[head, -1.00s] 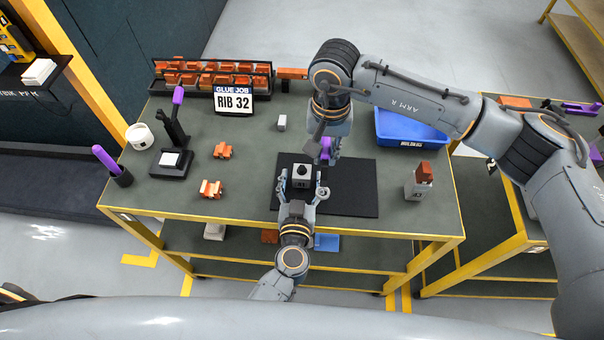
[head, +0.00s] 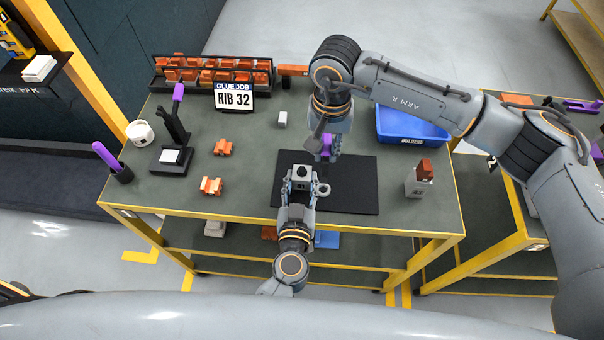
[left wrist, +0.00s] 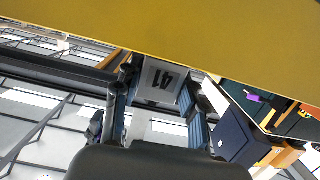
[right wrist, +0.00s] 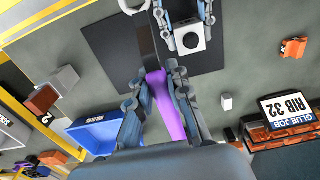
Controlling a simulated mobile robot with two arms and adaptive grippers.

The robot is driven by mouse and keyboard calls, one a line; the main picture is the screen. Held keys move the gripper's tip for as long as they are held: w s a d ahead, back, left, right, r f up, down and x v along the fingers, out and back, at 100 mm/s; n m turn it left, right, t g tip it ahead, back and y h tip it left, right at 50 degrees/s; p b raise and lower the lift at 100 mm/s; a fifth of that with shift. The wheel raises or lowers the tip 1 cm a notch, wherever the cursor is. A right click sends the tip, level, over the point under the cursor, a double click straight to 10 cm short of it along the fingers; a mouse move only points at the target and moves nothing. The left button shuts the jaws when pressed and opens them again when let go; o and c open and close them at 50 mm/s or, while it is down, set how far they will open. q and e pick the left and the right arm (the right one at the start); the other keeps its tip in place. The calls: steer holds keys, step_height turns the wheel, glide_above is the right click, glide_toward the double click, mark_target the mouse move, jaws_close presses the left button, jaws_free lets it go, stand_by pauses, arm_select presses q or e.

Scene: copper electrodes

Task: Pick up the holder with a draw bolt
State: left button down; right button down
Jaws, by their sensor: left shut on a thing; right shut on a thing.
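The holder (head: 301,172) is a pale grey block with a dark round hole in its top face. My right gripper (head: 326,150) is shut on a purple handle (right wrist: 168,108) with a dark flat part (right wrist: 148,45), behind the holder. I cannot make out a draw bolt for certain.
A blue bin (head: 410,128) and a block with a copper top (head: 418,182) are at right. Copper pieces (head: 211,186) and a tool stand (head: 172,160) are at left.

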arm_select(q)
steer(key=s, duration=1.5)
arm_select(e)
steer(key=shift+s+r, duration=0.1)
arm_select(q)
glide_toward(302, 167)
steer(key=shift+y, duration=0.3)
steer(key=f, duration=0.1)
steer(key=w+f, duration=0.2)
steer(key=f, duration=0.1)
steer(key=shift+w+a, duration=0.1)
steer(key=shift+a, duration=0.25)
steer(key=w, duration=0.2)
steer(key=w+r, duration=0.1)
steer(key=w, duration=0.1)
steer(key=w+r, duration=0.1)
steer(key=w, duration=0.2)
steer(key=shift+d+r, duration=0.1)
steer(key=shift+d, duration=0.15)
steer(key=shift+w+r, duration=0.35)
steer(key=shift+d+f, duration=0.1)
steer(key=shift+f, duration=0.05)
steer(key=shift+f, duration=2.2)
steer(key=shift+f, duration=0.15)
